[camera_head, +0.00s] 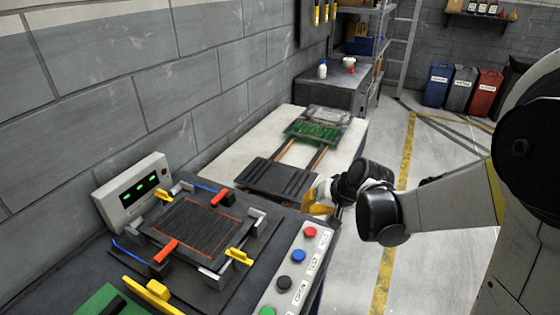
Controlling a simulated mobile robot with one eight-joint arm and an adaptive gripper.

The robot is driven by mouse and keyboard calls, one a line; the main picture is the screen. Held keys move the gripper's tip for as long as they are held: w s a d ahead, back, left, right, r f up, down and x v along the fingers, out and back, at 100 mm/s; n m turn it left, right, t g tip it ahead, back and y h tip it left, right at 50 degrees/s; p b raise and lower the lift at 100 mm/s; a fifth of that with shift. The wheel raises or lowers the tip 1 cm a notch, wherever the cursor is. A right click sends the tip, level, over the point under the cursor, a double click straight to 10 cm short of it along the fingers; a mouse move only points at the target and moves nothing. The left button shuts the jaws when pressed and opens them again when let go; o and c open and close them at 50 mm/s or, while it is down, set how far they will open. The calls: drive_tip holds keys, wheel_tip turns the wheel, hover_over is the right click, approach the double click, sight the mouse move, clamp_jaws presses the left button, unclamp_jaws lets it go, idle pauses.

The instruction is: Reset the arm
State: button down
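My arm comes in from the right side of the head view. My gripper (318,197), with yellow-orange finger parts, is at the right edge of the workbench, close to the dark ribbed plate (278,180). It is small and partly hidden by my own wrist, so I cannot tell whether it is open or shut. I see no object clearly held in it.
A test fixture (195,232) with red and yellow clamps fills the near bench, beside a display box (133,192) and a button panel (293,270). A green circuit board (317,130) lies farther back on the pale table (238,147). Open floor lies to the right.

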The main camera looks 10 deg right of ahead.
drive_tip(key=s+r+n+h, duration=0.1)
drive_tip(key=s+r, duration=0.3)
drive_tip(key=s, duration=0.6)
drive_tip(key=s+r+n+h, duration=0.1)
drive_tip(key=s+r, duration=0.4)
drive_tip(key=s, duration=0.5)
drive_tip(key=shift+s+d+r+n+t+h, duration=0.15)
drive_tip(key=shift+s+d+n+t+h, duration=0.25)
drive_tip(key=shift+h, duration=0.5)
idle(0.9)
